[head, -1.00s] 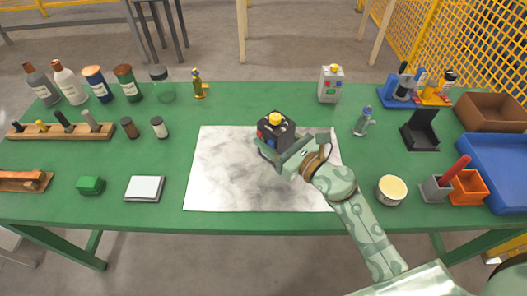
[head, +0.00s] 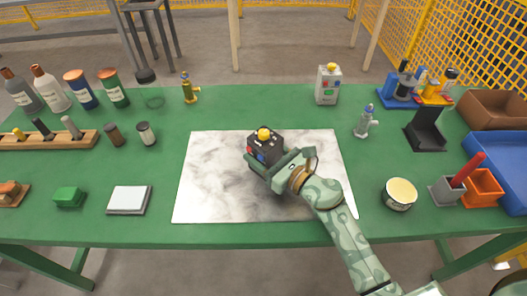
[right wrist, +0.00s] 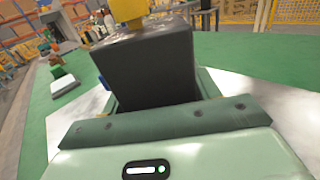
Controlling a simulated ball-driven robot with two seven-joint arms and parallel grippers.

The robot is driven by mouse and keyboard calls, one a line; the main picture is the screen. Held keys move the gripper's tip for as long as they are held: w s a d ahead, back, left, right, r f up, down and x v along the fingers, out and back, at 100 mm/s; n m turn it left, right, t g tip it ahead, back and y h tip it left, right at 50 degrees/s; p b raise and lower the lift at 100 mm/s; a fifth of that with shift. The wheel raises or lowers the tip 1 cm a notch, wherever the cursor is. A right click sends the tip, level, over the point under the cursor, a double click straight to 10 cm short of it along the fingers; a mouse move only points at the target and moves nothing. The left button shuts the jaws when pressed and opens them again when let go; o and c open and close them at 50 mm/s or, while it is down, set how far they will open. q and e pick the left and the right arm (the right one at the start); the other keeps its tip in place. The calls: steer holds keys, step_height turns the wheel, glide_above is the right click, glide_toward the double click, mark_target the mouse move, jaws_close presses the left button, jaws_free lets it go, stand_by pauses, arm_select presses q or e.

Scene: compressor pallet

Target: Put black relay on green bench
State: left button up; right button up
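The black relay (head: 262,148) is a dark block with a yellow knob on top and red and blue parts on its side. It is at the upper middle of the white marbled slab, on the green bench (head: 235,110). My right gripper (head: 264,160) is shut on it from the near right side. In the right wrist view the relay (right wrist: 155,68) fills the space in front of the palm, slightly tilted. Its underside is hidden, so I cannot tell whether it touches the slab. My left gripper is not in view.
The marbled slab (head: 215,180) is otherwise empty. A grey control box (head: 328,85) stands behind right, a small bottle (head: 364,121) and round tin (head: 398,194) to the right. A green block (head: 68,196) and white pad (head: 128,200) lie left. Bare bench surrounds the slab.

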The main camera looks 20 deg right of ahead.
steer(key=shift+o, duration=1.2)
steer(key=shift+r, duration=0.1)
steer(key=shift+r, duration=0.15)
steer(key=v, duration=1.1)
steer(key=shift+s+d, duration=0.1)
steer(key=shift+s, duration=0.15)
steer(key=shift+s+d, duration=0.15)
steer(key=shift+s, duration=0.1)
